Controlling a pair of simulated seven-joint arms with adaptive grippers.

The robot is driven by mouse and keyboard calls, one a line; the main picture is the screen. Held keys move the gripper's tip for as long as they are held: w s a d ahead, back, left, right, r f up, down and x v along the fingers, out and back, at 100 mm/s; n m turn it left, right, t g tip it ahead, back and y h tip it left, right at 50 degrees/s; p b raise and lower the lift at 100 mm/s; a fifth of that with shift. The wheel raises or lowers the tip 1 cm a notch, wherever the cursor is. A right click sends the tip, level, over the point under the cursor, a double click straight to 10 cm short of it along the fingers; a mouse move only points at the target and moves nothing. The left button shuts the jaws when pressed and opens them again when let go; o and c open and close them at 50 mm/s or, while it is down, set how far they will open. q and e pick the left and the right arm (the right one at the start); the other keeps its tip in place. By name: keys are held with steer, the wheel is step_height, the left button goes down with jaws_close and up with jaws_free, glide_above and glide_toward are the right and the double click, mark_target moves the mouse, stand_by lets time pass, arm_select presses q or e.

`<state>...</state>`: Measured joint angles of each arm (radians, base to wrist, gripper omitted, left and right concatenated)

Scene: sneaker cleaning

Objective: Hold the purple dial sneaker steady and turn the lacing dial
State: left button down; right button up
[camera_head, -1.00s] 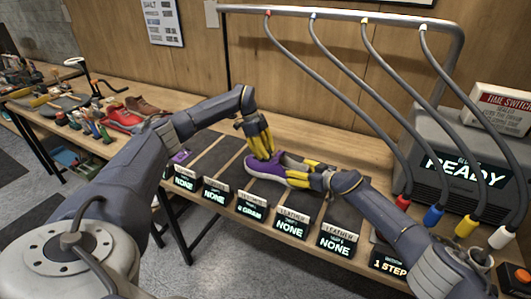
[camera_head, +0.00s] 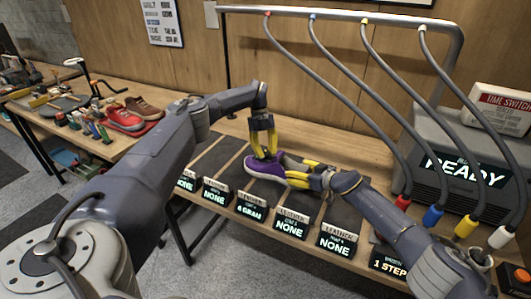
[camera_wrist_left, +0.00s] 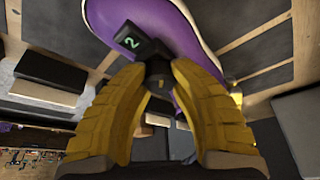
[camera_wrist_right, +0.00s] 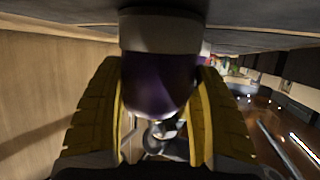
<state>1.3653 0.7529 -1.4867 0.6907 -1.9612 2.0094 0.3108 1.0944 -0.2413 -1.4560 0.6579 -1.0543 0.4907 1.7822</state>
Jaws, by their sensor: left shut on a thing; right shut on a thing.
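The purple dial sneaker (camera_head: 266,168), with a pale sole edge, lies on the bench in the head view. My left gripper (camera_head: 265,154) comes down on it from above. In the left wrist view its yellow fingertips are shut on the dark lacing dial (camera_wrist_left: 158,70), next to a small black block with a green "2" (camera_wrist_left: 128,42) against the purple upper. My right gripper (camera_head: 314,174) is shut on the sneaker's right end. In the right wrist view its fingers flank the purple end (camera_wrist_right: 158,85). The fingers hide part of the dial.
Display blocks reading NONE (camera_head: 290,226) and similar line the bench's front edge. A grey machine reading READY (camera_head: 465,170) stands at right, with hoses hanging from a metal frame (camera_head: 340,14). Red shoes (camera_head: 122,120) and tools lie on the left bench.

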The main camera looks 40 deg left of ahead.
arm_select(q)
steer(key=shift+s+f, duration=0.1)
steer(key=shift+f, duration=0.05)
stand_by(0.3)
steer(key=shift+m, duration=0.3)
steer(key=c, duration=1)
jaws_free()
steer(key=shift+o, duration=0.2)
steer(key=v, duration=0.7)
steer(key=shift+r, duration=0.35)
